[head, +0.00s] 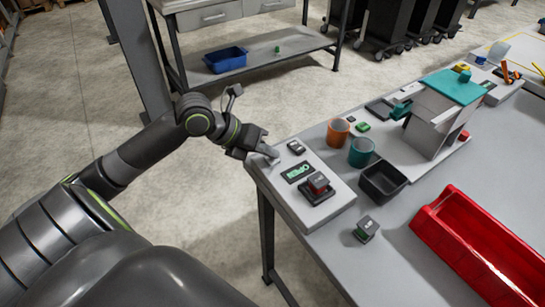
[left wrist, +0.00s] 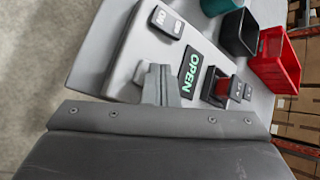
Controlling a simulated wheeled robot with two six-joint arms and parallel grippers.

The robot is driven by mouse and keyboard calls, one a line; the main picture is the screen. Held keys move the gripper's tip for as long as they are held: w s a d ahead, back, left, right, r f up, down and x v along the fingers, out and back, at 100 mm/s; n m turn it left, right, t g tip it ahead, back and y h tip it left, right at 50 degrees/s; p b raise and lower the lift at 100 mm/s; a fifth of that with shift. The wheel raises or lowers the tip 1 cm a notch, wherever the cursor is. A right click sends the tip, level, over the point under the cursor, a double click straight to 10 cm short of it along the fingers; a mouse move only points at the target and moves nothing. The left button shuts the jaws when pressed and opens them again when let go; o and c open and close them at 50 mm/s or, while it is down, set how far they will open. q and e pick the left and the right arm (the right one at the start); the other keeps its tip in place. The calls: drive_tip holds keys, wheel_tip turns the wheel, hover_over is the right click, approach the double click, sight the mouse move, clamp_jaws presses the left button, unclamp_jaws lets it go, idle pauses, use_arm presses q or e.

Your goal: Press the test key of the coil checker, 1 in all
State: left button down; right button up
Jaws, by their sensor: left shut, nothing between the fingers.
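The coil checker (head: 325,205) is a light grey box at the near left corner of the table. Its dark display (head: 298,172) reads OPEN in green, also legible in the left wrist view (left wrist: 190,73). A red and dark part (head: 317,183) sits in its black holder. My right gripper is out of view.
Orange (head: 338,131) and teal (head: 361,152) cups and a black bin (head: 383,181) stand right of the checker. A red tray (head: 480,250) is at right. A teal-topped stand (head: 440,110) is behind.

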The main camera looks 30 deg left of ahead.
sight(267, 159)
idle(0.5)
use_arm(q)
drive_tip(key=shift+r+p, duration=0.45)
drive_tip(key=shift+r, duration=0.4)
drive_tip(key=shift+r+p, duration=1.7)
drive_tip(key=shift+r, duration=0.85)
drive_tip(key=shift+f, duration=0.1)
